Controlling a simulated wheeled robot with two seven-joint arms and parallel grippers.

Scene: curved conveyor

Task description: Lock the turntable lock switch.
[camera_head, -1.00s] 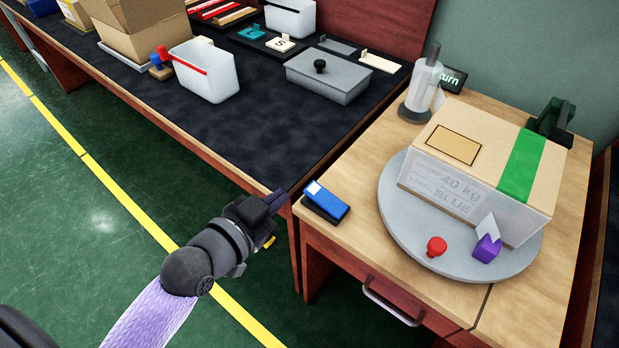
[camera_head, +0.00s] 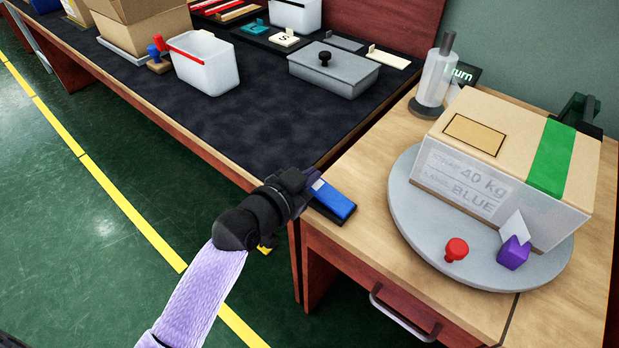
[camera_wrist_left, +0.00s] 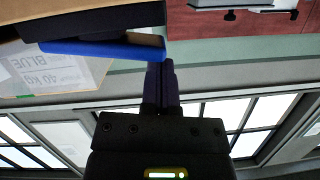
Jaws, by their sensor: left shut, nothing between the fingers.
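A blue rocker-like switch (camera_head: 333,199) on a black base, likely the turntable lock switch, sits at the left front corner of the wooden table. It also shows in the left wrist view (camera_wrist_left: 100,48). The grey round turntable (camera_head: 412,215) is to its right and carries a cardboard box (camera_head: 490,150) marked 40 kg and BLUE. My right gripper is not in view.
A red knob (camera_head: 456,249) and a purple block (camera_head: 514,252) stand on the turntable's front. A spindle-like holder (camera_head: 434,80) stands behind. The dark conveyor-side bench (camera_head: 240,120) holds a white bin (camera_head: 207,68) and a grey lidded box (camera_head: 330,72).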

